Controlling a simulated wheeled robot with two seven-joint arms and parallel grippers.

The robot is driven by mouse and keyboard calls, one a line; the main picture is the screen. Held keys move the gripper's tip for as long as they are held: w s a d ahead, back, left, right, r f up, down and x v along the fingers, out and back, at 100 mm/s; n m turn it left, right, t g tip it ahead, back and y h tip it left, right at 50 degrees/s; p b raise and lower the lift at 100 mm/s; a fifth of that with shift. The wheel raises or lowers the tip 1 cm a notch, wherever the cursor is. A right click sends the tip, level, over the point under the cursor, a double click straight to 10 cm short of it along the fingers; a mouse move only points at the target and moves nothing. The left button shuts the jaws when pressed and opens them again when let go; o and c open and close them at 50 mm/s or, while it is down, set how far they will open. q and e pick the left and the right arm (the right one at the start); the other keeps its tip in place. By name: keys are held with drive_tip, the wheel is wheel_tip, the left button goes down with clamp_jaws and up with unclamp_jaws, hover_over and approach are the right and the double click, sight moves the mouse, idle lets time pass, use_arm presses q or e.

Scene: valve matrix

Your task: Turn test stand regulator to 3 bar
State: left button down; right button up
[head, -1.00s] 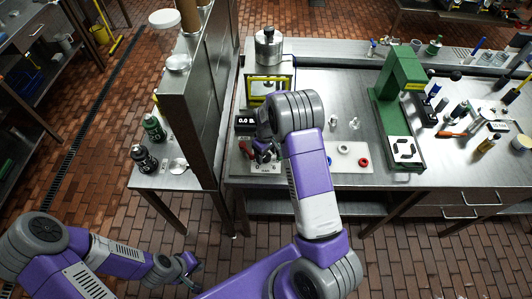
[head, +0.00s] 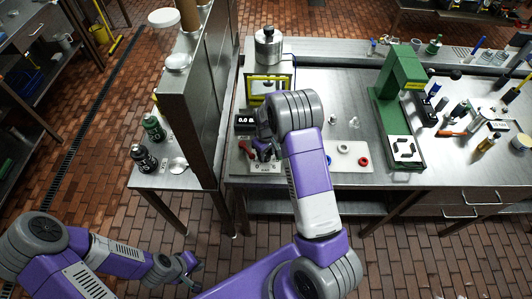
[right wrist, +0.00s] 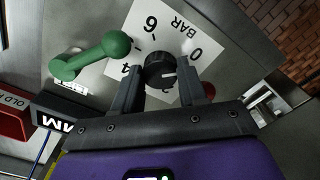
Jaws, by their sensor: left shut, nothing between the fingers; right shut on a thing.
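The regulator is a round black knob (right wrist: 160,69) on a white dial plate (right wrist: 146,28) in the right wrist view. The plate reads "BAR", 0, 4 and 6; other markings are hidden by the knob and fingers. A pale mark on the knob points toward the lower right side. My right gripper (right wrist: 160,88) is shut on the knob, with one finger on each side. In the head view my right gripper (head: 264,146) is over the stand's base plate, partly covered by my arm. My left gripper (head: 188,264) is shut and empty, low over the floor, away from the bench.
A green ball-ended lever (right wrist: 92,56) stands close beside the dial. A small black display (head: 245,120) reads about 0.0. A steel partition (head: 190,110) rises at the left.

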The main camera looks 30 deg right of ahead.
drive_tip(key=m, duration=0.2)
drive_tip(key=shift+m+b, duration=0.35)
drive_tip(key=shift+m, duration=0.05)
drive_tip(key=m, duration=0.3)
drive_tip(key=shift+m, duration=0.3)
drive_tip(key=m, duration=0.2)
drive_tip(key=shift+m+b, duration=0.3)
drive_tip(key=m, duration=0.3)
drive_tip(key=shift+m, duration=0.4)
drive_tip(key=m+p, duration=0.1)
drive_tip(key=m, duration=0.5)
drive_tip(key=shift+a+r, duration=0.1)
drive_tip(key=m+p, duration=0.1)
drive_tip(key=m, duration=0.2)
drive_tip(key=shift+m, duration=0.4)
drive_tip(key=shift+w+m+p, duration=0.1)
drive_tip(key=shift+m+p, duration=0.55)
drive_tip(key=shift+m, duration=1.15)
